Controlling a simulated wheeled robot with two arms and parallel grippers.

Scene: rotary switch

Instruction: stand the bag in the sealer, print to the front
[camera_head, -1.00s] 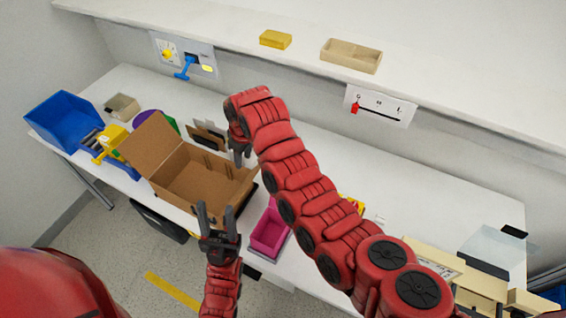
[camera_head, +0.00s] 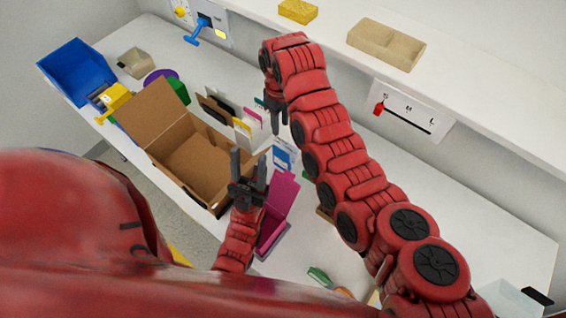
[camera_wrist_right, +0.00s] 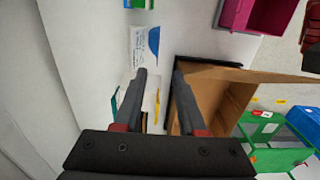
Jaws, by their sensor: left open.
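A white packet with blue print (camera_head: 283,155), which looks like the bag, stands or leans on the bench right of the cardboard box. It shows in the right wrist view (camera_wrist_right: 146,46), beyond the fingertips. My right gripper (camera_head: 277,122) points down behind it; its fingers stand apart with nothing between the tips in the right wrist view (camera_wrist_right: 160,75). My left gripper (camera_head: 248,165) is open and empty, fingers up, at the box's right edge in the head view. I cannot clearly make out the sealer.
The open cardboard box (camera_head: 195,160) stands left of the grippers. A magenta bin (camera_head: 278,210) is close right of my left gripper. Upright cards (camera_head: 245,125) stand behind the box. A blue bin (camera_head: 75,70) is at the far left. The bench's right part (camera_head: 450,215) is largely clear.

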